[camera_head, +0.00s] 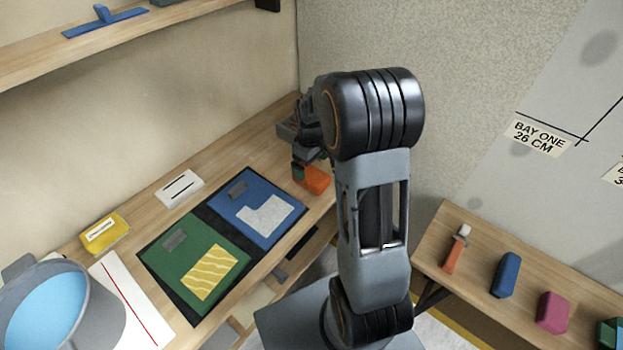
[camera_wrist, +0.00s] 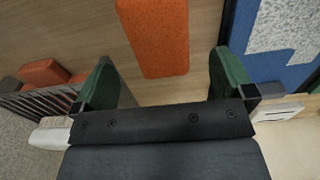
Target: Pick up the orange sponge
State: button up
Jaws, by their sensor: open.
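The orange sponge (camera_wrist: 155,35) is a long block lying on the wooden bench top in the wrist view. In the head view it shows (camera_head: 317,181) near the bench's front edge, partly hidden by my gripper. My gripper (camera_wrist: 166,82) is open, with a green-padded finger on each side. The sponge lies ahead of the opening, roughly in line with the gap, and nothing shows between the fingers. In the head view my gripper (camera_head: 298,165) hangs at the far end of the bench, over or beside the sponge; the exact height is unclear.
A blue board (camera_head: 229,198) and a green board (camera_head: 178,249) lie on the bench left of the sponge. A grey rack (camera_wrist: 52,102) with orange-red pieces (camera_wrist: 45,72) stands close to the left finger.

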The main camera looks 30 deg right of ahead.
aim_at(309, 172)
jog(key=shift+w+a+f, duration=0.1)
jog(key=shift+w+f, duration=0.05)
jog(key=shift+f, duration=1.5)
jog(key=shift+w+f, duration=0.15)
jog(key=shift+f, duration=1.5)
jog(key=shift+c, duration=0.3)
jog(key=c, duration=0.9)
jog(key=shift+r, duration=0.15)
jog(key=shift+c, duration=0.2)
